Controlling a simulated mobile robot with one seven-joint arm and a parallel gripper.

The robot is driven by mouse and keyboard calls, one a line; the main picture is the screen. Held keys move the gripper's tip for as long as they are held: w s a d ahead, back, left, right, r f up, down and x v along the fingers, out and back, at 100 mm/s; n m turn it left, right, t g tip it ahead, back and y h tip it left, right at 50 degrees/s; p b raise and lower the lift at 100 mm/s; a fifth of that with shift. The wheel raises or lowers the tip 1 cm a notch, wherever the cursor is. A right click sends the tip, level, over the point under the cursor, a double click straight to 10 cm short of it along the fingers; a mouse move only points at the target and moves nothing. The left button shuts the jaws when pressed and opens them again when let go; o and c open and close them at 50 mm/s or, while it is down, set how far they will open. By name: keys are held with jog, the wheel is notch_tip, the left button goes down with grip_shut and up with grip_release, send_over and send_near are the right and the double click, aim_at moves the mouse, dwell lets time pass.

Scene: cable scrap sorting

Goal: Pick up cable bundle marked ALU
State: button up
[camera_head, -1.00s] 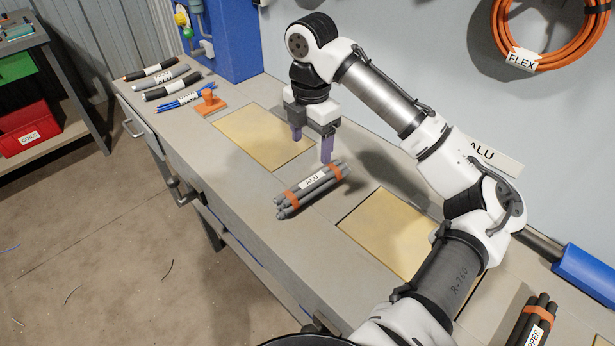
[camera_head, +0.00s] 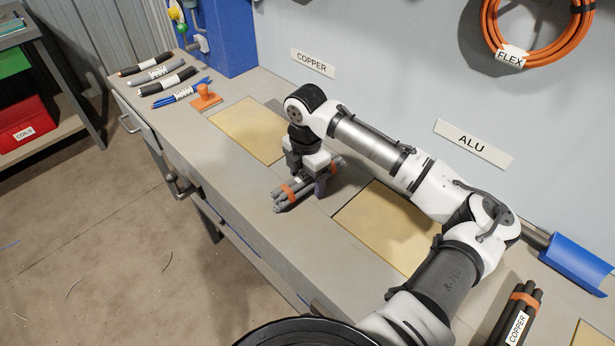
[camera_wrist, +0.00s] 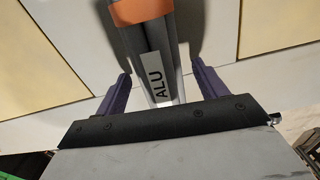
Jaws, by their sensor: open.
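The ALU cable bundle (camera_head: 291,194) is several grey rods held by orange bands, lying on the workbench. Its white ALU label (camera_wrist: 154,76) and one orange band show in the wrist view. My gripper (camera_head: 308,186) is down over the bundle. In the wrist view my gripper's (camera_wrist: 158,88) two purple fingers stand on either side of the bundle, open, with gaps visible between fingers and rods. Part of the bundle is hidden behind the gripper in the head view.
Yellow pads lie on the bench left (camera_head: 248,130) and right (camera_head: 388,226) of the bundle. A COPPER bundle (camera_head: 517,314) lies at the lower right. The wall stands behind.

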jog(key=shift+f, duration=0.1)
jog(key=shift+c, duration=0.4)
jog(key=c, duration=1.4)
